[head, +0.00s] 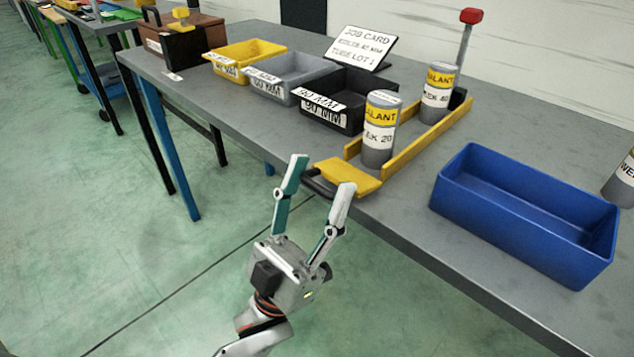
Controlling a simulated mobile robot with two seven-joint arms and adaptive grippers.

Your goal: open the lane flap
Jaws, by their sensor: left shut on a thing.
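The lane flap (347,177) is a yellow plate at the near end of the yellow-railed lane (428,138). It looks nearly flat and reaches to the table's front edge. A dark handle (317,187) sticks out from its left side. My left gripper (322,175) is at this handle, its two fingers on either side of it, shut on it. Two grey cans with yellow and white sealant labels stand upright in the lane: a near can (379,130) marked 20 and a far can (438,92). My right gripper is out of view.
A blue bin (528,172) stands right of the lane. Yellow (245,50), grey (285,67) and black (345,85) bins stand left, with a job card (361,46) behind. A red-topped lever (466,40) rises at the lane's far end. Floor before the table is clear.

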